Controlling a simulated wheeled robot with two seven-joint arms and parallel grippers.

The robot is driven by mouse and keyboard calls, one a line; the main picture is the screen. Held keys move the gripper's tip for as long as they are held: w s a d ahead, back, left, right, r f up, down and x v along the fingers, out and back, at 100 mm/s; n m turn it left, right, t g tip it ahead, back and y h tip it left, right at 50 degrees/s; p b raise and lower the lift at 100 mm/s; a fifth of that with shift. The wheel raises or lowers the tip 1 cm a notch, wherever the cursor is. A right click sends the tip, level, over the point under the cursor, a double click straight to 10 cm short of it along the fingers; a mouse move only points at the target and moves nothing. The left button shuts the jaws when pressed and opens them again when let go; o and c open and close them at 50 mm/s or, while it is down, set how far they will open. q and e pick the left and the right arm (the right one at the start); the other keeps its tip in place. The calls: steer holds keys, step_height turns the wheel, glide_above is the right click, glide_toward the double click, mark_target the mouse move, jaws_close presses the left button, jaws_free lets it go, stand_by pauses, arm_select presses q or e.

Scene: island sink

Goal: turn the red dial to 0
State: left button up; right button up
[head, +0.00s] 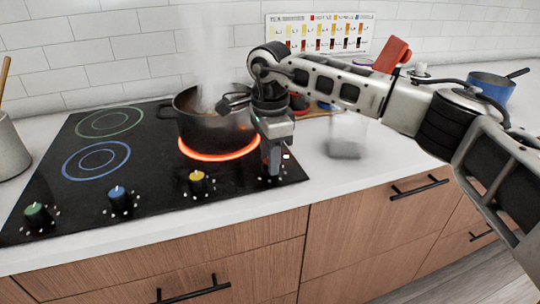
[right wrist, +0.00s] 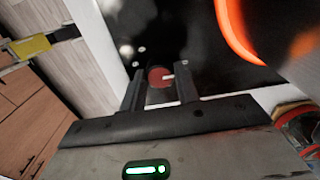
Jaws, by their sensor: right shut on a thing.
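The red dial (right wrist: 156,76) shows in the right wrist view on the black cooktop, with a pale pointer mark toward the picture's right. My right gripper (right wrist: 160,92) has one finger on each side of it and is shut on it. In the head view my right gripper (head: 272,163) points down at the cooktop's front right corner and hides the dial. The burner ring (head: 218,154) under the dark pot glows orange-red. My left gripper is in neither view.
A steaming dark pot (head: 208,131) stands close behind my right gripper. Yellow (head: 197,177), blue (head: 119,194) and green (head: 36,212) dials line the cooktop's front edge. A blue pot (head: 490,88) stands at the right of the white counter.

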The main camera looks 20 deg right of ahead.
steer(key=shift+r, duration=0.15)
steer(key=o, duration=1)
step_height(320, 180, up, 16)
steer(key=shift+f, duration=0.1)
steer(key=shift+s, duration=0.1)
